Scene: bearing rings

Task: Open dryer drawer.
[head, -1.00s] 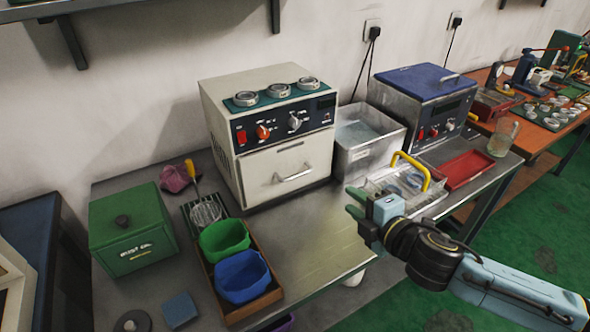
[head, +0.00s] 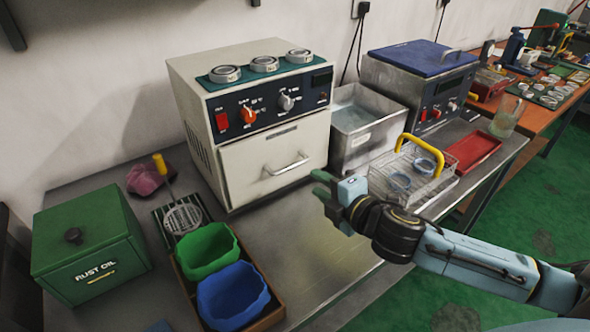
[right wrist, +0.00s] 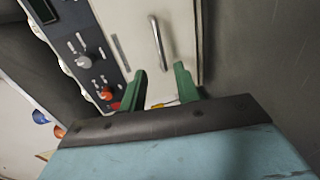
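The dryer (head: 250,110) is a cream box with a dark control panel, standing at the back of the steel bench. Its drawer front (head: 245,165) is closed and carries a silver bar handle (head: 287,165). In the right wrist view the handle (right wrist: 156,44) lies just beyond the green fingers. My right gripper (head: 326,188) is in front of the dryer, to the right of and slightly below the handle, and apart from it. The right wrist view shows its fingers (right wrist: 160,82) spread and empty. My left gripper is not in view.
Right of the dryer stand a metal tank (head: 362,125) and a wire basket with a yellow handle (head: 415,170). Green and blue bins (head: 232,296) sit front left, beside a green rust oil box (head: 90,245). The bench before the dryer is clear.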

